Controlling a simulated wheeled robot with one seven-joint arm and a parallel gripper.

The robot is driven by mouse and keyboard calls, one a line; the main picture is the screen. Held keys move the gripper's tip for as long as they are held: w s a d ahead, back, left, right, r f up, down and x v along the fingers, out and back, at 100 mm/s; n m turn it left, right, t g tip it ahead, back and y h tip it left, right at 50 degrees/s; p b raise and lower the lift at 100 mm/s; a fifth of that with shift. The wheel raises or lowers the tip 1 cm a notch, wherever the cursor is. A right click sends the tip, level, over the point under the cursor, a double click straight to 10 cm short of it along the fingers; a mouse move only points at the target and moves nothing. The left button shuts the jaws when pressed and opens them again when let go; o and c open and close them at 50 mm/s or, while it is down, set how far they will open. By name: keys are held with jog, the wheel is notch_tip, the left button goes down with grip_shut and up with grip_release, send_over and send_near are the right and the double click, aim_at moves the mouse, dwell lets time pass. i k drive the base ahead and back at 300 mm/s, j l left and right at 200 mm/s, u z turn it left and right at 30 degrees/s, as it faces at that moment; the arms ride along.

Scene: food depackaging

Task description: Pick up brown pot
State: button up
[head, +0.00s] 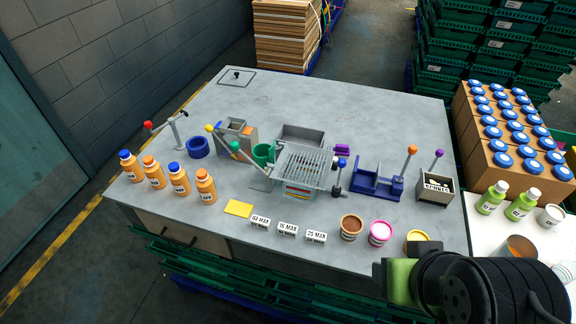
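The brown pot (351,228) stands upright near the front edge of the grey table, right of the date blocks. My gripper (392,283) is at the lower right, in front of the table edge and apart from the brown pot. Its fingertips are not clear, so I cannot tell whether it is open or shut.
Several orange bottles (180,180) stand on the left of the table. White date blocks (288,229) and a yellow sponge-like piece (238,208) lie left of the pot. A metal rack (303,165) and a blue fixture (378,182) stand behind. Green bottles (522,204) stand right.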

aim_at(352, 225)
jog(key=i+j+u, duration=0.1)
jog(key=j+u, duration=0.25)
jog(key=i+j+u, duration=0.1)
jog(key=u, duration=0.25)
